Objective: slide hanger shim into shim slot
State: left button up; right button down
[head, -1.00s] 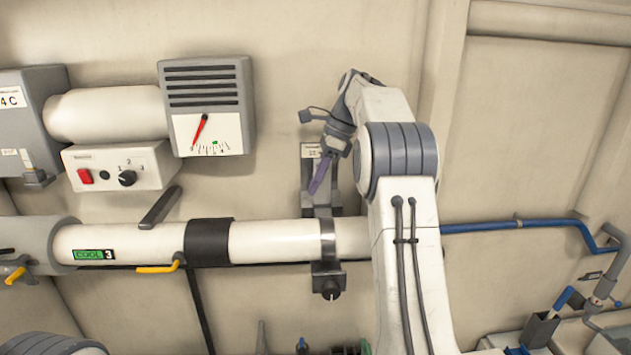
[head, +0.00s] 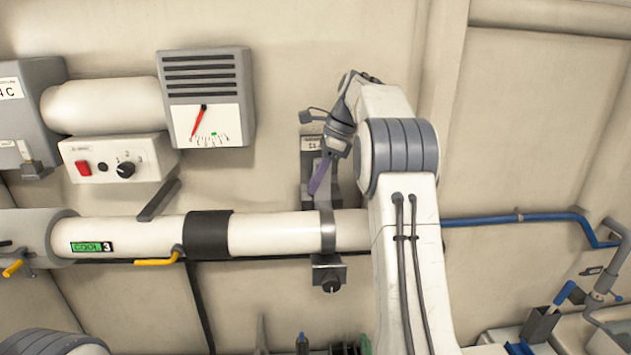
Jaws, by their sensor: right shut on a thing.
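The hanger shim (head: 319,177) is a thin purple strip, tilted, its lower end toward the lower left. My right gripper (head: 332,154) is shut on its upper end. It overlaps the grey hanger bracket (head: 307,187) on the wall, just above the white pipe. From this angle I cannot tell whether shim and bracket touch. A metal strap (head: 327,232) circles the pipe below the bracket, with a knob clamp (head: 329,272) underneath. The shim slot itself cannot be made out. My left gripper is out of view.
The white pipe (head: 275,233) runs across, with a black sleeve (head: 209,233) and a yellow lever (head: 158,261). A gauge box (head: 208,98) and a switch box (head: 117,159) are on the wall at left. A blue pipe (head: 490,219) runs right. The wall between gauge and bracket is clear.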

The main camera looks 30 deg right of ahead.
jog(key=shift+f+b, duration=0.3)
jog(key=shift+f, duration=0.35)
jog(key=c, duration=0.8)
grip_release()
jog(key=shift+c, duration=0.2)
jog(key=shift+r, duration=0.1)
jog(key=p+v, duration=0.2)
jog(key=v, duration=0.6)
jog(key=shift+r, duration=0.15)
jog(key=shift+v, duration=1.05)
jog(key=shift+s, duration=0.1)
